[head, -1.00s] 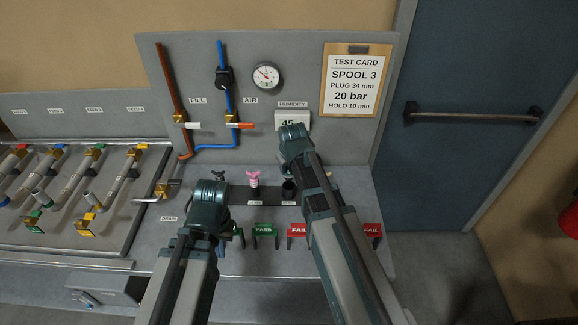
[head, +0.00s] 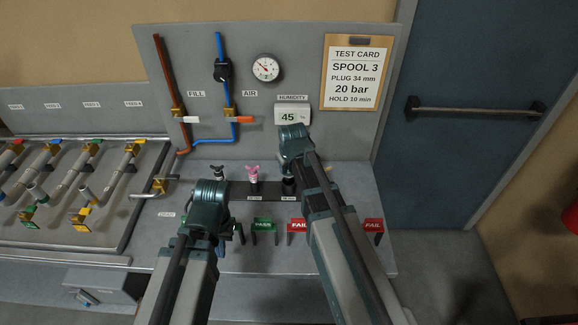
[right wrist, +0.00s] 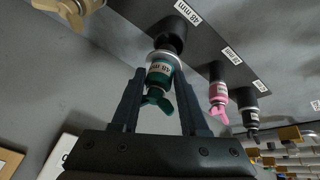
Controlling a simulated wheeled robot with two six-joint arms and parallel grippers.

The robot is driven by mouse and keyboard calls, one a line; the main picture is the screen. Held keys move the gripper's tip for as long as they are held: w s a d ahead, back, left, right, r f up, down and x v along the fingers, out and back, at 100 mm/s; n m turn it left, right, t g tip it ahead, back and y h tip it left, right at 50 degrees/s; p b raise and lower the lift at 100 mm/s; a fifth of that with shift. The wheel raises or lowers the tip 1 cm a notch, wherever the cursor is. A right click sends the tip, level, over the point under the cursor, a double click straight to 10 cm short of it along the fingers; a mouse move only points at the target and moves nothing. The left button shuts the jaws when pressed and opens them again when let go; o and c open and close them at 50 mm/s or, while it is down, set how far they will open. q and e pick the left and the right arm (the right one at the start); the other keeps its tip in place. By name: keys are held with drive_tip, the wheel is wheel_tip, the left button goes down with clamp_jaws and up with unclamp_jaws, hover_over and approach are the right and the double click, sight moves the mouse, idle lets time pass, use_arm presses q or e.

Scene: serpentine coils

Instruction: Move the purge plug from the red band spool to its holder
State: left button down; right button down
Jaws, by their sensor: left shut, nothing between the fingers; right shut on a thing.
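A green plug (right wrist: 158,76) with a white label and wing handle is between the fingers of my right gripper (right wrist: 160,82), which is shut on it. The plug's far end meets a black holder socket (right wrist: 170,34) under a label that seems to read 48 mm; I cannot tell how deep it sits. In the head view my right gripper (head: 293,142) is over the holder strip and hides the plug. My left gripper (head: 208,208) is shut and empty at the strip's left end. The red band spool (head: 15,148) is at the far left of the rack.
A pink plug (right wrist: 218,98) and a black plug (right wrist: 250,118) stand in the neighbouring holders; a tan plug (right wrist: 70,10) is on the other side. Green PASS (head: 263,225) and red FAIL (head: 297,225) tags stand in front. The gauge panel (head: 175,70) rises behind.

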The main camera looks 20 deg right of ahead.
sight(289, 174)
use_arm(q)
drive_tip(key=shift+f, duration=0.1)
use_arm(e)
drive_tip(key=shift+f, duration=0.1)
